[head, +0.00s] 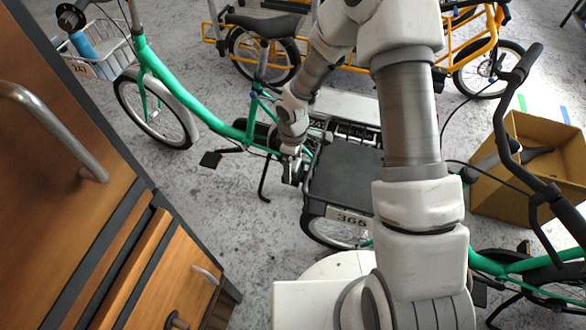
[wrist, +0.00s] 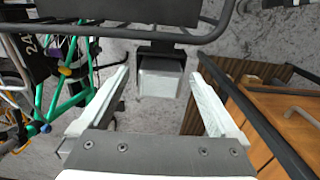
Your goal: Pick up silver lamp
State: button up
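A small boxy silver-grey lamp (wrist: 160,82) with a black mount above it sits just below a dark rack bar in the wrist view. My gripper (wrist: 160,74) is open, with one pale finger to the left of the lamp and one to the right. Clear gaps show on both sides, and neither finger appears to touch it. I cannot make out the lamp in that view.
A wooden cabinet (head: 70,190) fills the left. A yellow bike (head: 350,60) stands behind, and a cardboard box (head: 508,195) is at right. Grey floor (head: 240,215) is clear between cabinet and bike.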

jog(key=c, duration=1.5)
